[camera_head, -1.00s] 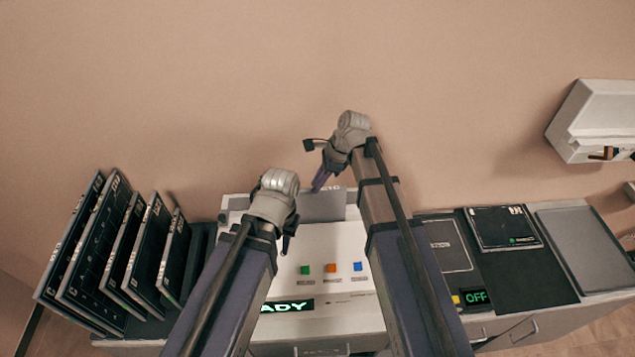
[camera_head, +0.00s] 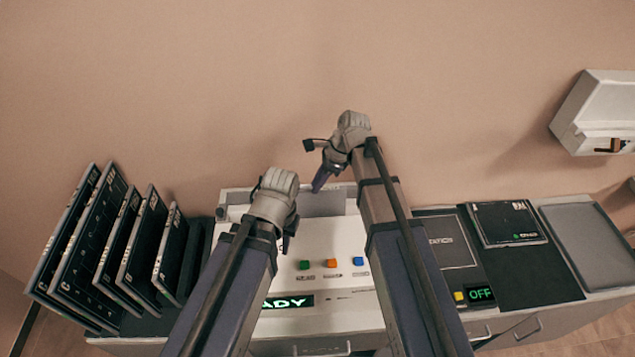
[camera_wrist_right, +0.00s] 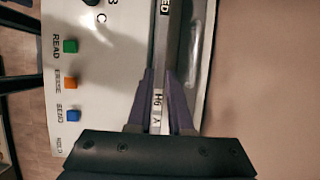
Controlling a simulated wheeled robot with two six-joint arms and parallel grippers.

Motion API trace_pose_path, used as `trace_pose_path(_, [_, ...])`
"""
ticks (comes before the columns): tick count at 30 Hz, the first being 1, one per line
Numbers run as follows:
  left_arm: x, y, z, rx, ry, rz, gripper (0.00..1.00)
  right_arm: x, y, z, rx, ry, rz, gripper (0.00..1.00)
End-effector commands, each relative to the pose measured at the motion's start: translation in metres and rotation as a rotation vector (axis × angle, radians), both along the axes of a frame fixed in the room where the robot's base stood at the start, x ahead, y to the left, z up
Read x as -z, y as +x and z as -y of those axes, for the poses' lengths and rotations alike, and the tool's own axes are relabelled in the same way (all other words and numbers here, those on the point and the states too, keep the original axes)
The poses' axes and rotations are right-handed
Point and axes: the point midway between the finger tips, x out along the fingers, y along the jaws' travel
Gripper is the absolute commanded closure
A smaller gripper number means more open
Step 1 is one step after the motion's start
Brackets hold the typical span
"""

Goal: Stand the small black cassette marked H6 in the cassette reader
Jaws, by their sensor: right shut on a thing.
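The black cassette marked H6 (camera_wrist_right: 158,97) shows edge-on in the right wrist view, its label between my right fingers. My right gripper (camera_wrist_right: 160,105) is shut on it; in the head view this gripper (camera_head: 320,182) is above the back of the reader. The cassette reader (camera_head: 335,245) is a pale console with green, orange and blue buttons and a lit display ending in "ADY". In the wrist view the cassette lies along the reader's back part; I cannot tell how deep it sits. My left gripper (camera_head: 287,240) hangs over the reader's left side, its jaw opening unclear.
Several large dark cassettes (camera_head: 88,245) lean in a rack at the left. At the right are a dark mat (camera_head: 525,275) with a black plate (camera_head: 507,223), a grey tray (camera_head: 590,245) and an "OFF" display (camera_head: 480,294). A white wall box (camera_head: 600,115) hangs at the right.

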Motion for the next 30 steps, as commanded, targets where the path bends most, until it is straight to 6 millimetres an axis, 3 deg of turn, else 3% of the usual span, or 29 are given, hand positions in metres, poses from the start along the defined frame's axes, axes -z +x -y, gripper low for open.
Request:
trace_pose_path(13, [0.0053,0.0,0.0,0.001,0.0,0.0,0.76,0.0052,-0.0001,-0.0002,0.0,0.001,0.0,1.0])
trace_pose_path(14, [0.0053,0.0,0.0,0.001,0.0,0.0,0.76,0.0054,-0.0001,-0.0002,0.0,0.001,0.0,0.78])
trace_pose_path(22, [0.0054,0.0,0.0,0.001,0.0,0.0,0.76,0.0054,0.0,-0.0001,0.0,0.0,0.0,0.48])
trace_pose_path(30, [0.0052,0.0,0.0,0.001,0.0,0.0,0.76,0.0054,-0.0001,0.0004,0.0,-0.001,0.0,0.47])
